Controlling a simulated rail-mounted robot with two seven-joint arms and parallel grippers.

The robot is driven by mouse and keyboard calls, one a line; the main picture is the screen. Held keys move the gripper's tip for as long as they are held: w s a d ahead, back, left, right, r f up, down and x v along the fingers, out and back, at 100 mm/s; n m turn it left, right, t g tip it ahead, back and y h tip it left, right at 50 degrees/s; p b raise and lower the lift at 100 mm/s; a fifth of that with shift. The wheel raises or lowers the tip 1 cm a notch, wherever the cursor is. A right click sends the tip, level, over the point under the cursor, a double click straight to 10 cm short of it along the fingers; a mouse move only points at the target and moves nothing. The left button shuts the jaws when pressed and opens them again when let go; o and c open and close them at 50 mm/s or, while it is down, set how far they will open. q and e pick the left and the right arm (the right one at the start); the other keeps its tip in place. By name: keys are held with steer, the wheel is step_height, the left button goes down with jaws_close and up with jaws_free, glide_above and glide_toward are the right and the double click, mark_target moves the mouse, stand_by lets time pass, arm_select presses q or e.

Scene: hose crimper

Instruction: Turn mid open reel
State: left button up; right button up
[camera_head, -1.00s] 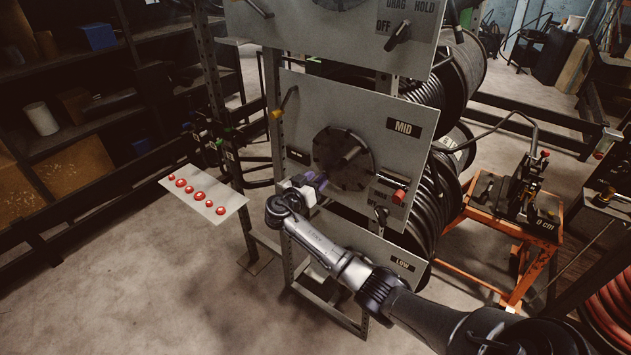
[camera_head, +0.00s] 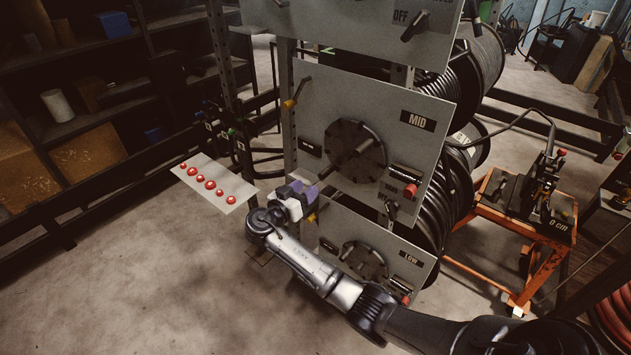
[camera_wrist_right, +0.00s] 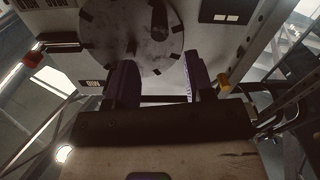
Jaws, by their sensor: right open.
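The mid reel's round dark disc (camera_head: 355,150) sits on the grey panel marked MID (camera_head: 418,119). A dark bar (camera_head: 345,160) crosses the disc, slanting from upper right to lower left. My right gripper (camera_head: 307,193) is open and empty, below and left of the disc. In the right wrist view its two dark fingers (camera_wrist_right: 160,82) stand apart, and the disc (camera_wrist_right: 125,30) lies just beyond them with nothing between the fingertips. A yellow-tipped lever (camera_head: 290,103) is at the panel's left edge. My left gripper is out of view.
A red-ended handle (camera_head: 410,190) and a small dark switch lie right of the disc. An orange cart (camera_head: 515,225) stands right.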

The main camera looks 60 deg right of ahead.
steer(key=a, duration=0.3)
steer(key=shift+w+a, duration=0.1)
steer(key=shift+a, duration=0.2)
stand_by(0.5)
